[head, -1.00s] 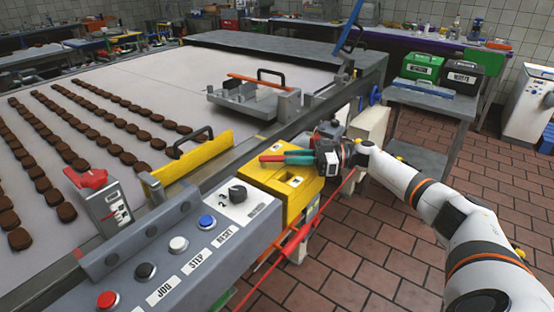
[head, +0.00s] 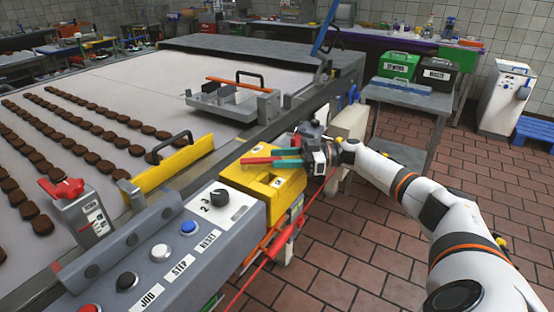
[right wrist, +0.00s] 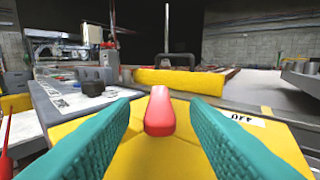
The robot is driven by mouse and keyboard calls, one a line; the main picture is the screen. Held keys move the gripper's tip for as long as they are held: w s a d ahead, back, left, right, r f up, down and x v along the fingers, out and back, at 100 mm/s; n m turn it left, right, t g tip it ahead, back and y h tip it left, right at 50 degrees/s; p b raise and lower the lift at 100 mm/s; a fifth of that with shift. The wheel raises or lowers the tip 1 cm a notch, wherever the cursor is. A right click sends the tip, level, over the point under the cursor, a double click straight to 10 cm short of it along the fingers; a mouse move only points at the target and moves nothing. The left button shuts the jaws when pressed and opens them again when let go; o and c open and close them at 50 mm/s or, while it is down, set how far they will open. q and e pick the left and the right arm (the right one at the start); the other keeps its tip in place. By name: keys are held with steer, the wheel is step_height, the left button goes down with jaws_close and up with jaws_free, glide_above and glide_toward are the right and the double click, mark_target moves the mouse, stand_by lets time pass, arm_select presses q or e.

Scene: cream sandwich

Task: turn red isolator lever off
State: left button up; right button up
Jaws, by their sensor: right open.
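The red isolator lever (head: 256,160) sits on top of a yellow box (head: 256,178) at the end of the grey control panel. My right gripper (head: 283,158) is over this box, with its teal fingers pointing left toward the lever. In the right wrist view the lever (right wrist: 160,112) lies between the two open fingers, with a visible gap on each side. An upside-down "OFF" label (right wrist: 243,119) shows on the yellow top, right of the lever. My left gripper is not in view.
The grey panel carries a black knob (head: 220,196) and several push buttons. Another red handle (head: 62,188) stands on a grey post at the left. A yellow guard (head: 175,170) borders the conveyor of dark biscuits. A red cord (head: 262,258) runs along the panel's side. Open tiled floor lies right.

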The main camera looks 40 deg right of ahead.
steer(key=b+v, duration=0.2)
steer(key=v, duration=0.8)
steer(key=shift+d, duration=0.15)
steer(key=shift+s, duration=0.1)
steer(key=shift+c, duration=0.3)
